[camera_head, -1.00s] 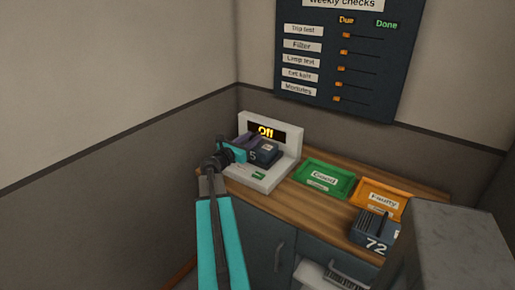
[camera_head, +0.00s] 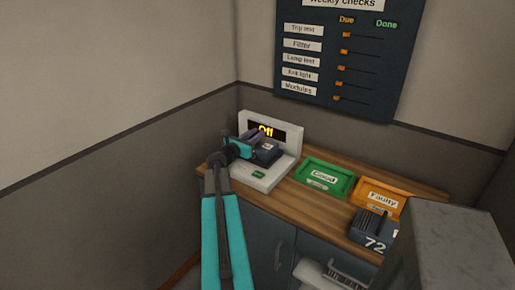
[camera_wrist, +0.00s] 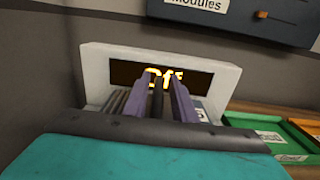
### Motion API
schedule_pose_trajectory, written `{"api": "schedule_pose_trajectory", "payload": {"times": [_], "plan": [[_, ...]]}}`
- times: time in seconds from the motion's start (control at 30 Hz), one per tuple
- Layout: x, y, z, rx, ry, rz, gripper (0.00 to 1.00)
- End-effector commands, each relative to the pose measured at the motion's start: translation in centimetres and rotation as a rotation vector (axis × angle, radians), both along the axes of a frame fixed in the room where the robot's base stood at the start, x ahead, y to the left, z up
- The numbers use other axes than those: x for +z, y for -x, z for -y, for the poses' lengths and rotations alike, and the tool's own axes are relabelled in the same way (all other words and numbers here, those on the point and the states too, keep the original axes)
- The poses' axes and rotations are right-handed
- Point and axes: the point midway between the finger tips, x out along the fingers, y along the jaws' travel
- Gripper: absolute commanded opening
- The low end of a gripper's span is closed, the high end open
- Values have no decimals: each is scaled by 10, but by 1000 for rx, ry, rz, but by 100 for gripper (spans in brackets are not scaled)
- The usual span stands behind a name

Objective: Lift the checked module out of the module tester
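The module tester (camera_head: 288,168) is a pale unit on the wooden counter, with a lit "Off" display (camera_head: 266,131) and a green label on its front. A dark blue module (camera_head: 268,153) sits in it, partly hidden by my gripper. My gripper (camera_head: 258,138), with purple fingers, is over the module, in front of the display. In the wrist view the fingers (camera_wrist: 158,98) stand a little apart with a dark upright bar between them. I cannot tell whether they press on it. The module's top is mostly hidden there by my teal gripper body.
Right of the tester are a green "Good" tray (camera_head: 306,178) and an orange "Faulty" tray (camera_head: 399,188). A dark module marked 72 (camera_head: 372,230) stands in front of the orange tray. A "Weekly checks" board (camera_head: 345,60) hangs on the wall behind.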

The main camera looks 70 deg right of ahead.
Motion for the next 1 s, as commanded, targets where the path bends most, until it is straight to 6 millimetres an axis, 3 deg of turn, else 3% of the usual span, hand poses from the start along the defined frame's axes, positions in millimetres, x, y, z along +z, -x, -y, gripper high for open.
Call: {"api": "schedule_pose_trajectory", "payload": {"times": [0.03, 0.13, 1.0], "plan": [[0, 0, 0, 0, 0, 0, 15], [0, 0, 0, 0, 0, 0, 0], [0, 2, 0, -3, 0, 0, 0]]}}
